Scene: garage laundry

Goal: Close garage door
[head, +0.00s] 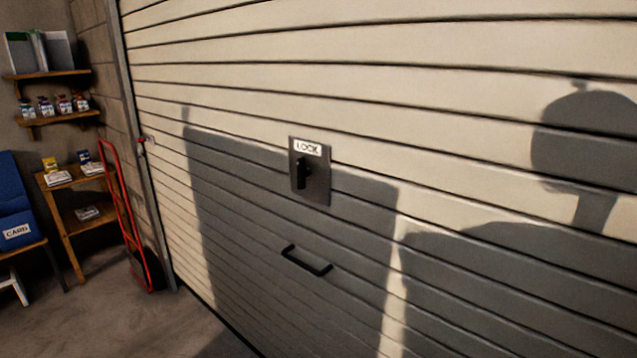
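The garage door (380,95) is a wide cream slatted door that fills most of the head view. Its slats run down to the floor at the lower left, and the lower edge at the right is out of frame. A metal lock plate (319,184) labelled LOCK sits mid-door, with a black lock handle (303,173) standing upright on it. A black pull handle (306,262) is fixed to the door below the plate. Neither of my grippers is in view; dark shadows fall across the door.
A red hand truck (122,215) stands beside the door's left track (140,130). Wooden shelves (47,74) with small jars hang on the left wall. The concrete floor (100,320) at lower left is clear.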

